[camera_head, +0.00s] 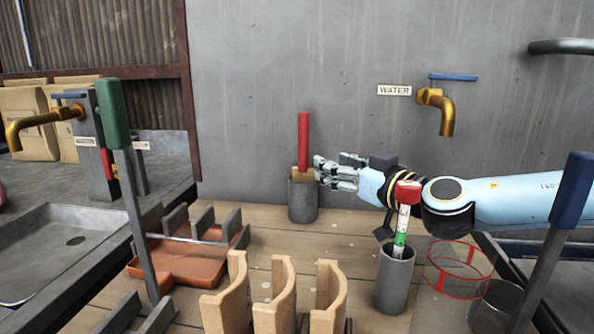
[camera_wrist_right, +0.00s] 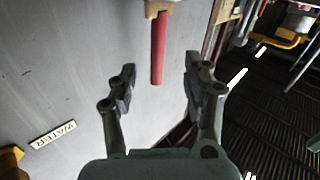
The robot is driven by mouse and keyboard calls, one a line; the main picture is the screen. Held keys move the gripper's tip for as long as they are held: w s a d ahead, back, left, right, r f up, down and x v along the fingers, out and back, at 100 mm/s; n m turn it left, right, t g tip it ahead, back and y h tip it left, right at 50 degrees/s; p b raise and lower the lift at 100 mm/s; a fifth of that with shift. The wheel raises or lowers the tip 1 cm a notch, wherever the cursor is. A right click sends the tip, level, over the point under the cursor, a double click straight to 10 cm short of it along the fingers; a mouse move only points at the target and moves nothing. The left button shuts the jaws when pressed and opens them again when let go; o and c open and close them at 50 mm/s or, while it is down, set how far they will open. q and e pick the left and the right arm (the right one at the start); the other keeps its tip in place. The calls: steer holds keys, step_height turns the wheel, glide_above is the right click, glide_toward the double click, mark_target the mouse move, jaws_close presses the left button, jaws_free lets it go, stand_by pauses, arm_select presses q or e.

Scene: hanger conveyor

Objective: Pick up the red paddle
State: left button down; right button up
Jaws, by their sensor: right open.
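The red paddle (camera_head: 303,138) stands upright in a dark grey cup (camera_head: 302,202) by the back wall, its red part up and a tan wooden part at the cup's mouth. In the right wrist view the red paddle (camera_wrist_right: 158,48) shows between and beyond the two fingers, apart from both. My right gripper (camera_head: 318,171) is open and empty, just right of the paddle near its wooden part. It also shows in the right wrist view (camera_wrist_right: 159,78). The paddle's lower end is hidden in the cup. My left gripper is not in view.
A second grey cup (camera_head: 394,282) holds a red-topped stick (camera_head: 402,222) below my right arm. A red wire ring basket (camera_head: 459,275), tan curved holders (camera_head: 275,300) and an orange tray (camera_head: 190,262) stand around. A brass tap (camera_head: 440,110) juts from the wall.

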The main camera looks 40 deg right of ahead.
mark_target(307, 157)
steer(key=shift+m, duration=0.7)
steer(key=w+b, duration=0.1)
steer(key=w, duration=0.1)
steer(key=w+f+b, duration=0.1)
steer(key=w, duration=0.1)
steer(key=shift+w+d+f, duration=0.1)
steer(key=shift+w+d, duration=0.1)
steer(key=shift+w, duration=0.2)
steer(key=shift+w+d, duration=0.1)
steer(key=shift+w, duration=0.75)
steer(key=w, duration=0.3)
steer(key=shift+w+d, duration=0.25)
steer(key=shift+d, duration=0.15)
steer(key=shift+w, duration=0.4)
jaws_close()
